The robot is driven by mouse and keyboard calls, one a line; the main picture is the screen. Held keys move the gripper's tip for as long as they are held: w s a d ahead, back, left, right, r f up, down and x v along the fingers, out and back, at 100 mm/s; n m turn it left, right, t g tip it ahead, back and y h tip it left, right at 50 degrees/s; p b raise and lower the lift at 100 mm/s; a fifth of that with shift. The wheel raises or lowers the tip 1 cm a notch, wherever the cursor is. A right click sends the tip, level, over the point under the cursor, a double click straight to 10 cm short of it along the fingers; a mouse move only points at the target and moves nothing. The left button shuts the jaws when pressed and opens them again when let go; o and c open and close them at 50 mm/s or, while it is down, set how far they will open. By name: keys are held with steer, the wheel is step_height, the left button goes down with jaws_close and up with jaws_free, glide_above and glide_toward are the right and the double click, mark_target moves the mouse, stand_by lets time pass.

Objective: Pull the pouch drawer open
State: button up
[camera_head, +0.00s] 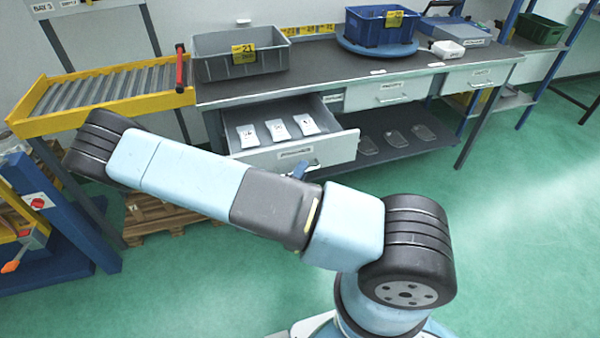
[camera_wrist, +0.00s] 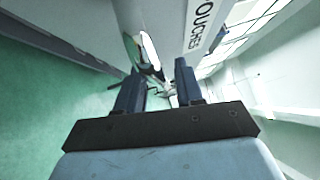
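The pouch drawer (camera_head: 340,150) stands pulled out from under the workbench, with several pale pouches (camera_head: 277,130) lying inside. Its front also shows in the wrist view (camera_wrist: 172,28), with a label reading "OUCHES" (camera_wrist: 203,24) in part. A shiny metal handle (camera_wrist: 148,52) is on that front. My gripper (camera_wrist: 158,75) is at the drawer front, its two dark blue fingers apart, with the handle's end near the gap between the fingertips. I cannot tell whether they touch it. In the head view my arm mostly hides the gripper; a bit of blue finger (camera_head: 303,168) shows.
A grey bin (camera_head: 215,68) and a blue bin on a round stand (camera_head: 372,32) are on the bench top. A closed drawer (camera_head: 388,92) is to the right. Clear packs (camera_head: 395,140) lie on the lower shelf. A yellow roller conveyor (camera_head: 60,118) is at left. Green floor is free at right.

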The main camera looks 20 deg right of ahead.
steer(key=shift+a, duration=0.1)
steer(key=v, duration=1.3)
steer(key=shift+s+a, duration=0.2)
steer(key=shift+s, duration=0.1)
steer(key=s+d+r+m+g+y, duration=0.15)
steer(key=d+r+m+g, duration=0.25)
steer(key=r+m+g, duration=0.6)
steer(key=d+r+m+g+y, duration=0.3)
steer(key=d+r+m+g, duration=0.15)
steer(key=r+m, duration=0.95)
steer(key=s+d+r+m+t+y, duration=0.1)
steer(key=s+r+m+t+y, duration=0.2)
steer(key=r+m, duration=0.6)
steer(key=s+d+r+m+t+y, duration=0.2)
steer(key=s+r+m+y, duration=0.4)
steer(key=r+m, duration=0.4)
step_height(320, 180, up, 2)
steer(key=shift+s+d+r+m+t, duration=0.1)
steer(key=shift+s+d+m+t, duration=0.2)
steer(key=shift+s+t, duration=0.45)
stand_by(1.1)
